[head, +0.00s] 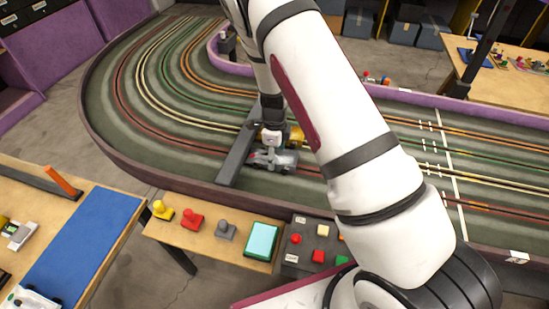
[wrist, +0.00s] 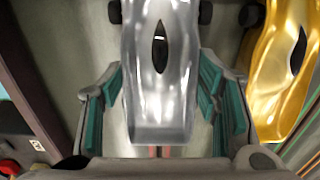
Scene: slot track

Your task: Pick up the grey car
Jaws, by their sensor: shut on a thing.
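The grey car (wrist: 160,100) is a shiny silver slot car with dark wheels and a dark cockpit slit, in the middle of the wrist view. In the head view the grey car (head: 272,160) is on or just above the track's near lanes. My gripper (wrist: 164,105) has its teal-padded fingers on both sides of the car's body and is shut on it. My gripper also shows in the head view (head: 271,148), above the car. I cannot tell whether the car's wheels touch the track.
A yellow car (head: 296,136) is close beside the grey one, also on the right in the wrist view (wrist: 282,75). A dark bar (head: 238,150) crosses the lanes just left. The purple track wall and a table with coloured controllers (head: 192,218) are in front.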

